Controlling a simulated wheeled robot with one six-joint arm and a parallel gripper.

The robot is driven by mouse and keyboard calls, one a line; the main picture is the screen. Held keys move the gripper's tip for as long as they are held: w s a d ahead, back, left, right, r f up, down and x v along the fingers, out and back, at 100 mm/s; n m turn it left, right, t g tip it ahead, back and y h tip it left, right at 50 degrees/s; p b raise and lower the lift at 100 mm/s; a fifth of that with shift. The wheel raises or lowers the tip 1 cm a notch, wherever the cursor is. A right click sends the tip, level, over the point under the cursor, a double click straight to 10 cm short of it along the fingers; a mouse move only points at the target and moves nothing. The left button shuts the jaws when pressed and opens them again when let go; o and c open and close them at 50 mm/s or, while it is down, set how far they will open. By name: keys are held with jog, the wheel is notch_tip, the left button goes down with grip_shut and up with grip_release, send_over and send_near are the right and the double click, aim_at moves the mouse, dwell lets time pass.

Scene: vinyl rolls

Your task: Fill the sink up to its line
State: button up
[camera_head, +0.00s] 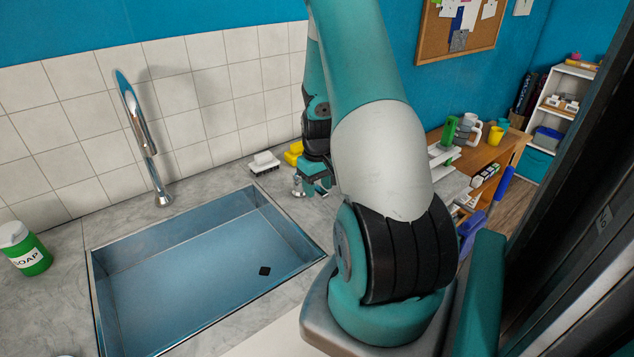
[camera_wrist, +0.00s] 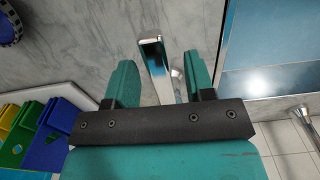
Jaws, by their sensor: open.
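The steel sink (camera_head: 95,275) is set in the grey counter, with a small dark square on its floor. I cannot tell whether it holds water, and I cannot make out a fill line. The chrome faucet (camera_head: 140,125) arches over its back edge, and no stream shows. My gripper (camera_head: 318,188) is low over the counter by the sink's back right corner, beside a small chrome lever (camera_head: 298,187). In the wrist view my gripper (camera_wrist: 162,65) is open, with the lever (camera_wrist: 152,55) between its fingers. Contact cannot be told. The sink's edge (camera_wrist: 226,45) lies to the right.
A green soap bottle (camera_head: 26,250) stands left of the sink. A white brush (camera_head: 263,162) and a yellow item (camera_head: 293,153) lie near my gripper. Blue, green and yellow pieces (camera_wrist: 30,135) show in the wrist view. A wooden desk (camera_head: 480,160) stands at the right.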

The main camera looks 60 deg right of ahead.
notch_tip(320, 180, up, 18)
jog(key=b, duration=0.2)
jog(key=shift+f, duration=0.25)
jog(key=shift+w, duration=0.1)
dwell(0.3)
jog(key=w+a+r+n+t+y, duration=0.1)
jog(key=w+a+r+n, duration=0.15)
jog(key=a, duration=0.95)
jog(key=w+a+r+n, duration=0.1)
jog(key=w+a+n, duration=0.15)
jog(key=a, duration=0.85)
jog(key=s+a+n+y, duration=0.1)
jog(key=s+a+n, duration=0.2)
jog(key=s+a, duration=0.4)
jog(key=s+a+r+n+g+y, duration=0.1)
jog(key=s+a+n+y, duration=0.1)
jog(key=s+a, duration=0.6)
jog(key=a+n, duration=0.1)
jog(key=a, duration=0.6)
jog(key=shift+r+n, duration=0.15)
jog(key=shift+n, duration=0.25)
